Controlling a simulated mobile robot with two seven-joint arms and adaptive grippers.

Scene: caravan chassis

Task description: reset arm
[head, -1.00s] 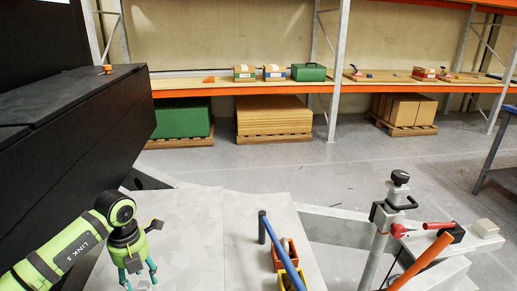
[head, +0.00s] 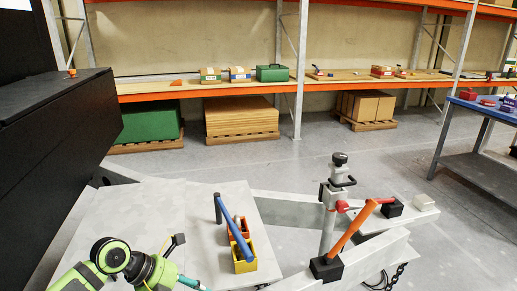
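My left arm comes in at the bottom left, bright green with dark joints. Its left gripper (head: 188,283) is low at the bottom edge, over the pale chassis panel (head: 150,222). Teal finger parts show there, partly cut off by the frame, so I cannot tell how far apart the fingers are. I see nothing held in it. My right arm and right gripper are not in view.
A black box (head: 60,140) rises at left; a blue workbench (head: 487,108) stands at right.

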